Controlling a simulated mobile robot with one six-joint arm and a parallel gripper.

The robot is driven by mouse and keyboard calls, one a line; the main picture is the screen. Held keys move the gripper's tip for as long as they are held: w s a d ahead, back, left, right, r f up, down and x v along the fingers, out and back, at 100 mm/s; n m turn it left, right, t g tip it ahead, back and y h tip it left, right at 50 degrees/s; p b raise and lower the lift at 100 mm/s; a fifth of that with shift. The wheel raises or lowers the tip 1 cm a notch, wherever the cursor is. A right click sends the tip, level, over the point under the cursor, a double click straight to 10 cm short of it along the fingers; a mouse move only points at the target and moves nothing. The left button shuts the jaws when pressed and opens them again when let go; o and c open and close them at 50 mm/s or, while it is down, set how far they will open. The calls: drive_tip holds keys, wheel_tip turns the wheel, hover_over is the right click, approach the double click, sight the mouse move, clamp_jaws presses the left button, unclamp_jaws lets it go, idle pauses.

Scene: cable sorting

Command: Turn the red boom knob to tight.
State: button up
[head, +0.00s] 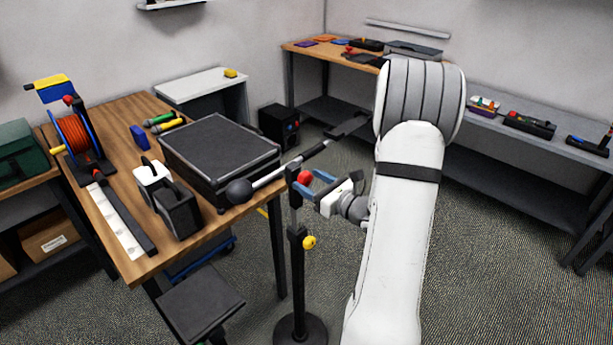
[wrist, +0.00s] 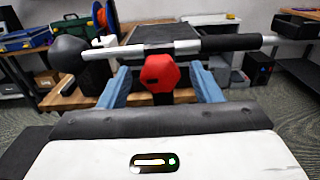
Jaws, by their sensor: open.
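The red boom knob (head: 305,177) sits at the top of a black stand, where the boom crosses it. In the wrist view the red knob (wrist: 160,73) is faceted, with a dark slot mark on its face. My gripper (head: 312,181) is open, with its blue fingers on either side of the knob. In the wrist view the fingers (wrist: 160,88) flank the knob with gaps on both sides. The silver and black boom (head: 290,172) slants up to the right, with a dark ball (head: 239,191) at its lower left end.
A yellow knob (head: 309,242) is lower on the stand (head: 298,280). The wooden table (head: 110,190) at left holds a black case (head: 220,155), a cable reel (head: 75,135) and other gear. Open carpet lies right of the stand.

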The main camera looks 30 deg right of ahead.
drive_tip(key=shift+x, duration=1.05)
drive_tip(key=c, duration=1)
